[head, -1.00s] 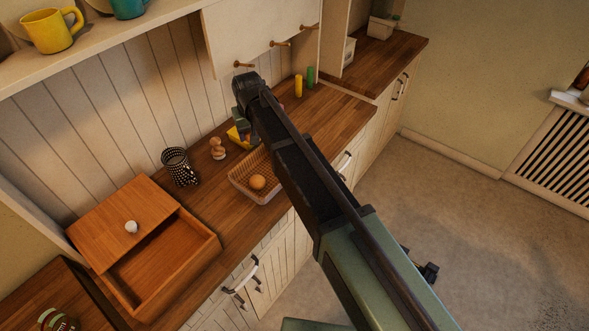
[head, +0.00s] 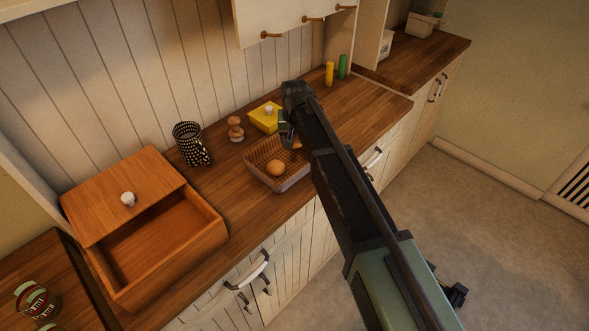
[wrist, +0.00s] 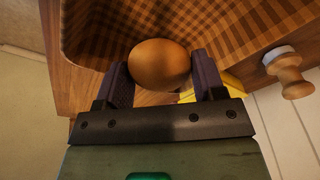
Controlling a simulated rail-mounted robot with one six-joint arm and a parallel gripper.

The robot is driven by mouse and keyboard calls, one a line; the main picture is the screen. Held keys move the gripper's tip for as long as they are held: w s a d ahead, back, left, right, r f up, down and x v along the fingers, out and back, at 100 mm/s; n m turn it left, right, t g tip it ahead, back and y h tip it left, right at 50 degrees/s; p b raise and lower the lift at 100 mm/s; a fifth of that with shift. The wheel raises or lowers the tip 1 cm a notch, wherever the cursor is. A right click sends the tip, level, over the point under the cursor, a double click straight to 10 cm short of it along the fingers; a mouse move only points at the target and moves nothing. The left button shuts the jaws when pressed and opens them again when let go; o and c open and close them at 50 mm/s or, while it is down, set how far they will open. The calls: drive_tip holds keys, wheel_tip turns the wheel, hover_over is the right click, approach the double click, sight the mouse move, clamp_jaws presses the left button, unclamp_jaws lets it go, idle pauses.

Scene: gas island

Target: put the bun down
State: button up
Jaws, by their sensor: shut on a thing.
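My gripper (wrist: 163,82) is shut on a round brown bun (wrist: 158,65), which sits between its two dark fingers in the wrist view. In the head view my gripper (head: 289,136) is at the back right part of the wicker basket (head: 262,178), with the held bun (head: 297,143) partly hidden by the arm. The basket's checked lining (wrist: 190,22) fills the top of the wrist view. I cannot tell whether the held bun touches the basket.
A yellow dish with a white knob (head: 264,117) stands close behind the gripper. A stacked wooden figure (head: 235,129) and a dotted dark mug (head: 190,144) stand left of it. A wooden box (head: 150,245) is farther left. Yellow and green shakers (head: 330,74) stand at the back right.

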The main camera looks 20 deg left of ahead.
sight(295, 157)
wheel_tip(295, 157, down, 6)
drive_tip(key=b, duration=0.4)
drive_tip(key=shift+f+b, duration=0.25)
drive_tip(key=shift+b, duration=0.1)
drive_tip(key=shift+r, duration=0.3)
drive_tip(key=shift+f, duration=0.25)
drive_tip(key=o, duration=0.9)
drive_tip(key=shift+r, duration=0.1)
drive_tip(key=r+p, duration=0.4)
drive_tip(key=s+r+p, duration=0.1)
drive_tip(key=r+p, duration=0.7)
drive_tip(key=shift+s+d+r+p, duration=0.25)
drive_tip(key=shift+s+d+p, duration=0.05)
drive_tip(key=shift+s+p, duration=0.05)
drive_tip(key=shift+f, duration=0.15)
